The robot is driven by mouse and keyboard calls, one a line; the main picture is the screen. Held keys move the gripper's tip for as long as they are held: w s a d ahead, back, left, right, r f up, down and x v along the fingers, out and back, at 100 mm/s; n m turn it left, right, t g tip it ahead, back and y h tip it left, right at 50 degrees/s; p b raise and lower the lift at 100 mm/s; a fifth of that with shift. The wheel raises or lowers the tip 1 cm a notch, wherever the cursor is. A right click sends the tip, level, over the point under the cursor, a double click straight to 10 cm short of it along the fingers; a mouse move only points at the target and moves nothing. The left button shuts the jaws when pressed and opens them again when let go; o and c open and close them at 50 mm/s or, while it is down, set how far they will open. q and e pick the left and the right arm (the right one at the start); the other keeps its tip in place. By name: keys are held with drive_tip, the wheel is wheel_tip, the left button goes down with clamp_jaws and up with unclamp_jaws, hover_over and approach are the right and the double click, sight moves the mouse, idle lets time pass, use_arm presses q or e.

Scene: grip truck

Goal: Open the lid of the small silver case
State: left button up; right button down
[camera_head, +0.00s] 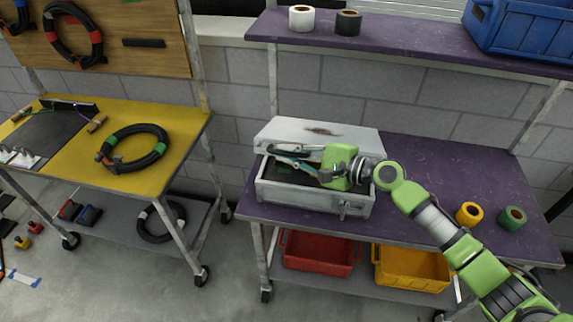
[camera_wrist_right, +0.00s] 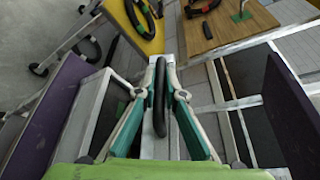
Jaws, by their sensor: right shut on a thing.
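The small silver case (camera_head: 310,196) stands on the purple table, its front latch (camera_head: 346,208) facing the room. Its lid (camera_head: 290,132) is raised at the back, with a dark mark on it, and part of the dark inside shows. My right gripper (camera_head: 277,158) reaches from the right across the opening, its fingers at the left part of the lid's lower edge. In the right wrist view the fingers (camera_wrist_right: 160,75) are closed together around a dark curved strip (camera_wrist_right: 159,105), which seems to belong to the lid. The exact contact is partly hidden. My left gripper is out of view.
Yellow tape (camera_head: 469,213) and green tape (camera_head: 512,218) stand on the table's right side. A purple shelf (camera_head: 420,42) hangs above with two rolls and a blue crate (camera_head: 520,30). A yellow table (camera_head: 75,170) with a cable coil (camera_head: 133,148) stands left.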

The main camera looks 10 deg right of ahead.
sight(290, 136)
drive_tip(key=r, duration=0.1)
drive_tip(key=w+r, duration=0.1)
drive_tip(key=w+r+p, duration=0.1)
drive_tip(key=shift+w+d+r, duration=0.15)
drive_tip(key=shift+d+r, duration=0.25)
drive_tip(key=shift+w+d+r, duration=0.2)
drive_tip(key=shift+w+r, duration=0.4)
drive_tip(key=shift+r, duration=0.05)
drive_tip(key=c, duration=2.4)
unclamp_jaws()
drive_tip(key=v, duration=1.2)
